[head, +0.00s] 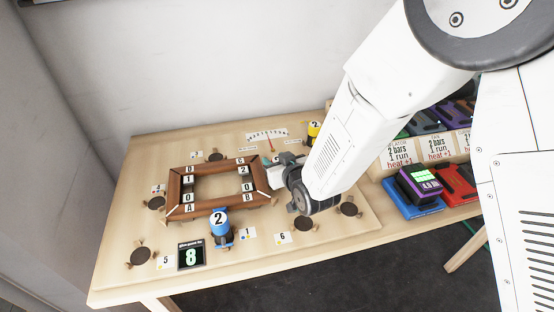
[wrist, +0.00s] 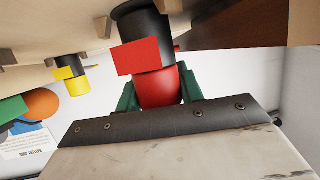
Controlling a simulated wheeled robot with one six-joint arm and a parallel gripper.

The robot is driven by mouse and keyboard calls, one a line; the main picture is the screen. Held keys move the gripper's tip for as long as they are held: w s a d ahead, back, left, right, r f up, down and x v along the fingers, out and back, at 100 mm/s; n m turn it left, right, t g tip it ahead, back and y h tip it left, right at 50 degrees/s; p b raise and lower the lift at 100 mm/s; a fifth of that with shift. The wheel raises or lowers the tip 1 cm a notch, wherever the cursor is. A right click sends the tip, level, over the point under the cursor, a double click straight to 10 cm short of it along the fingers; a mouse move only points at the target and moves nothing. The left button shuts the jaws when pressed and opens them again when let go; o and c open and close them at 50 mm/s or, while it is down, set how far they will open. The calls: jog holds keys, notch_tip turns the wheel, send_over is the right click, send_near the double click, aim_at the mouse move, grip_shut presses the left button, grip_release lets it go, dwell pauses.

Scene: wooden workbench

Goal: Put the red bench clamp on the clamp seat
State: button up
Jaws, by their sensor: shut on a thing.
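The red bench clamp (wrist: 138,57) is in the middle of the wrist view, with a rounded red end, a flat red face and a black part. My gripper (wrist: 158,95) is shut on its rounded red end, with green fingers at both sides. The black part lies close to the wooden surface; I cannot tell whether it touches. In the head view my gripper (head: 276,163) is at the right side of the wooden frame (head: 221,208), and my arm hides the red clamp. Several dark round seats (head: 156,203) lie around the frame; I cannot tell which is the clamp seat.
A yellow clamp (head: 314,131) stands behind my wrist and also shows in the wrist view (wrist: 70,73). A display (head: 191,256) reading 8 is at the front left. Coloured boxes (head: 420,187) stand at the right.

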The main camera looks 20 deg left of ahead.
jog(key=shift+f, duration=0.15)
jog(key=o, duration=1.2)
jog(key=shift+s+r, duration=0.1)
jog(key=shift+r, duration=0.1)
jog(key=v, duration=1.2)
